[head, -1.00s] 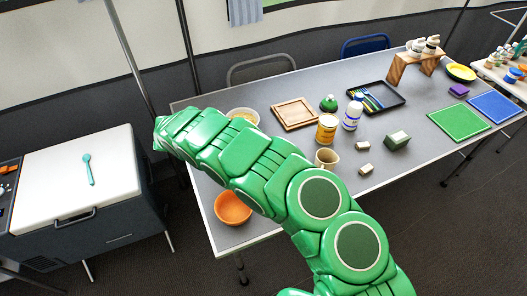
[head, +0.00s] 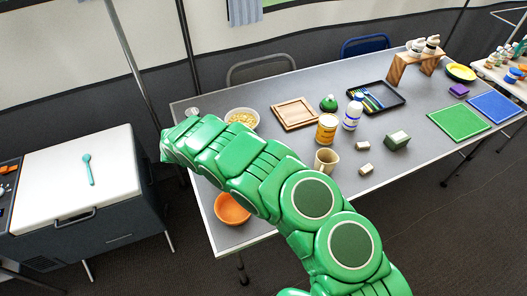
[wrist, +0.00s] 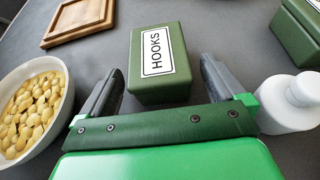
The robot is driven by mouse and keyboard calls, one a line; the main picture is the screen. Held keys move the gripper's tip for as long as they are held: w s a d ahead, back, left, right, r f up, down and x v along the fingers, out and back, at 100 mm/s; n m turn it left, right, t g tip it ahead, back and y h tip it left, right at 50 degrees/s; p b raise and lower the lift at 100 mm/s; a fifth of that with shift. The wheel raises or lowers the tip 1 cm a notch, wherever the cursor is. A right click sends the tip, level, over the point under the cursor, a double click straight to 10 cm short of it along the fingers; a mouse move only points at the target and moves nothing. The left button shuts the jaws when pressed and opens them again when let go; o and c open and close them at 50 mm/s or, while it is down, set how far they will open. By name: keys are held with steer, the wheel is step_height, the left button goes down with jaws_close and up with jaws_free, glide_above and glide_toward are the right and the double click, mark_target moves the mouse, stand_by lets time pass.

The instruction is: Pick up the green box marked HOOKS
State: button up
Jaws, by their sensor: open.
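The green box marked HOOKS (wrist: 165,90) is in the middle of the wrist view, with a white label on its upper face. My gripper (wrist: 162,68) is open, with one dark finger to the left of the box and one to the right. Gaps show between both fingers and the box, and the gripper holds nothing. How far down the fingers reach beside the box I cannot tell. In the head view my arm covers part of the table, and I cannot make out the HOOKS box or the fingers there.
In the wrist view, a bowl of nuts (wrist: 35,110) is close on the left and a white bottle (wrist: 290,103) close on the right. Another green box (wrist: 300,30) and a wooden tray (wrist: 80,18) lie beyond. An orange bowl (head: 231,209) stands near the table's front edge.

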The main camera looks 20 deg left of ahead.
steer(key=shift+x, duration=1.35)
steer(key=c, duration=1.1)
